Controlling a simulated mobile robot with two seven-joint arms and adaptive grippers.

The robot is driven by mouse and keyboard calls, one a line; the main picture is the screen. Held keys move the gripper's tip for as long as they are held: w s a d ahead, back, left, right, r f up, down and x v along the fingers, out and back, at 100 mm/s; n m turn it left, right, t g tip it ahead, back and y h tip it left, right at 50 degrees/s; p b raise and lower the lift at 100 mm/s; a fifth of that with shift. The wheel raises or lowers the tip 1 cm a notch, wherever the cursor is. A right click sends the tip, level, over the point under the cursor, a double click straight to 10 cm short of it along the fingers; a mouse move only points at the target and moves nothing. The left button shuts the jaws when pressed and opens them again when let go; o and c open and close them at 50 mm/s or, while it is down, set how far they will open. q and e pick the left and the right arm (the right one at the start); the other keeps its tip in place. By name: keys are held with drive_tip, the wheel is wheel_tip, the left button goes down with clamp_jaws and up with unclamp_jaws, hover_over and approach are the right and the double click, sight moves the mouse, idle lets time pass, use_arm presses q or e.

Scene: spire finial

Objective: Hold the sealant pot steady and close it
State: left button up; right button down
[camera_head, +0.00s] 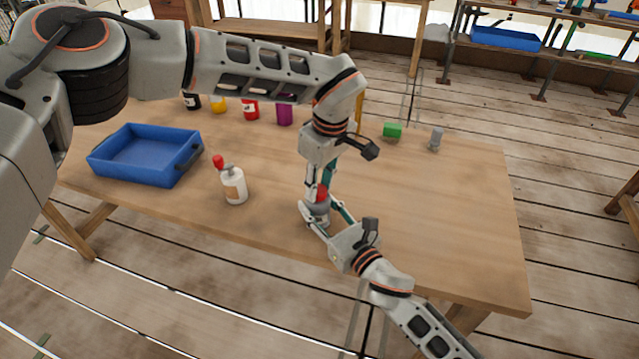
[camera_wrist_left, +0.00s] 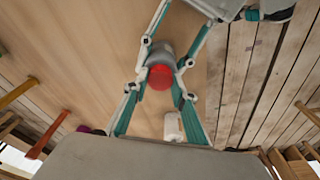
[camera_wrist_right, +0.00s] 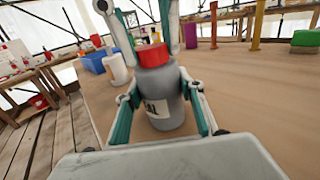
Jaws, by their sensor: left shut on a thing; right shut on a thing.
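The sealant pot (camera_wrist_right: 165,106) is a grey bottle with a dark-lettered white label. It stands upright near the table's front edge. Its red lid (camera_wrist_right: 152,56) sits on top, touching it; I cannot tell how tightly. The lid also shows in the left wrist view (camera_wrist_left: 160,77). My left gripper (camera_head: 321,190) reaches down from above and is shut on the red lid. My right gripper (camera_head: 322,212) comes in from the front right and is shut on the grey body. The fingers partly hide the pot in the head view.
A white bottle with a red nozzle (camera_head: 234,187) stands left of the pot, near a blue tray (camera_head: 120,168). Several coloured containers, including a purple one (camera_head: 284,110), line the back. A green block (camera_head: 392,131) and grey fitting (camera_head: 436,139) stand back right. The right table area is clear.

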use_arm(q)
drive_tip(key=shift+m, duration=0.3)
drive_tip(key=o, duration=0.7)
use_arm(e)
drive_tip(key=shift+f, duration=0.1)
use_arm(q)
drive_tip(key=shift+r, duration=2.3)
drive_tip(key=shift+c, duration=0.3)
